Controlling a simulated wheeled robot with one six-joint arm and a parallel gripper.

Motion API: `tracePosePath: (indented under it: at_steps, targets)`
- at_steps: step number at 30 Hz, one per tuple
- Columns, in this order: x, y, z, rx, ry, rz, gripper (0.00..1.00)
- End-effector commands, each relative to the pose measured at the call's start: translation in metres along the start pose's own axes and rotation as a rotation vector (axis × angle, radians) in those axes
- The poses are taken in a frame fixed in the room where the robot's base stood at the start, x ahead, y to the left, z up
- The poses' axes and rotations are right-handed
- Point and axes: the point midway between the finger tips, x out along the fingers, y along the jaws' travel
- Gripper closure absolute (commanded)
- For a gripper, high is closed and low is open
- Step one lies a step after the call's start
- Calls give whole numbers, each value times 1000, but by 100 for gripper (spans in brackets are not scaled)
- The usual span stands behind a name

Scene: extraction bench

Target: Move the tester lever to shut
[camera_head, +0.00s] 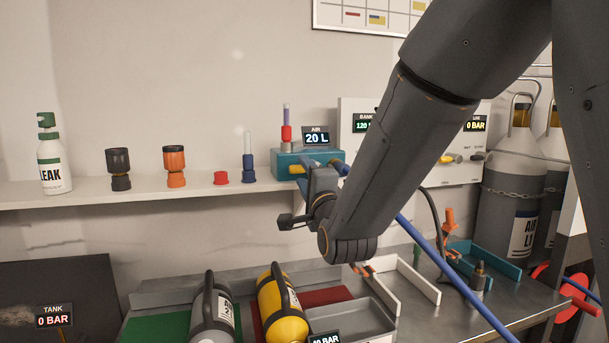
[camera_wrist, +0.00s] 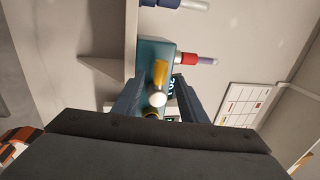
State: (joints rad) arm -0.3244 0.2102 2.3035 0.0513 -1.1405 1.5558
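The tester is a teal box (camera_head: 288,163) on the wall shelf, with an "AIR 20 L" display (camera_head: 316,138) on top. Its yellow lever (camera_wrist: 160,73) with a pale round end shows in the wrist view, in front of the teal box face (camera_wrist: 150,52). A bit of the yellow lever (camera_head: 297,169) also shows in the head view beside my gripper. My gripper (camera_wrist: 158,92) is open, its two fingers on either side of the lever with gaps visible. I cannot tell if either finger touches it. In the head view my wrist and arm hide part of the tester's front.
A spray bottle (camera_head: 53,160) and several coloured fittings (camera_head: 175,166) stand on the shelf left of the tester. A grey cylinder (camera_head: 211,308) and a yellow cylinder (camera_head: 281,307) lie on the bench below. A blue hose (camera_head: 447,270) runs down to the right.

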Motion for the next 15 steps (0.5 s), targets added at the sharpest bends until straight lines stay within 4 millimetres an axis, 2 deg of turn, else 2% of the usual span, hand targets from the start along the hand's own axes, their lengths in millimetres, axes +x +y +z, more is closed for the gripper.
tracePosePath:
  at_steps: [9, 15]
  targets:
    - [-50, 1, 0, 0, 0, -1, 61]
    - [-69, 0, 0, 0, 0, 0, 61]
